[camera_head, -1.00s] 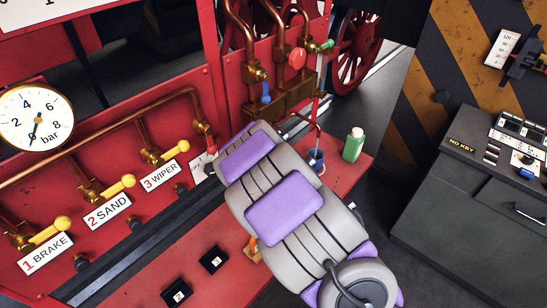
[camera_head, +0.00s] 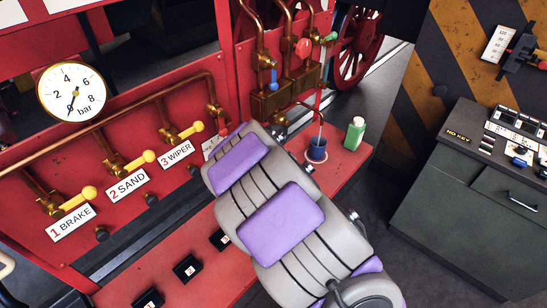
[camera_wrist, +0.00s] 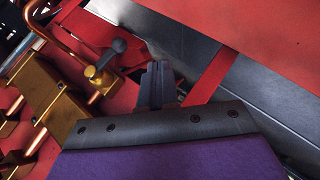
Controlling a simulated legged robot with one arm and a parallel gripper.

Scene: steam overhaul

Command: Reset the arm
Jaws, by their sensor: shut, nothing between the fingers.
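My arm, grey with purple pads, reaches across the middle of the head view over the red ledge. My gripper (camera_wrist: 157,84) shows in the wrist view as two dark fingers pressed together with nothing between them. In the head view the fingers are hidden behind the arm. In the wrist view a valve with a grey-knobbed lever (camera_wrist: 118,46) is just left of the fingertips. I cannot tell whether they touch.
Brass valves with yellow handles stand above the BRAKE (camera_head: 70,223), SAND (camera_head: 128,183) and WIPER (camera_head: 176,153) labels. A blue cup (camera_head: 317,149) and a green bottle (camera_head: 354,133) stand on the red ledge (camera_head: 345,168). A dark cabinet (camera_head: 455,190) is at right.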

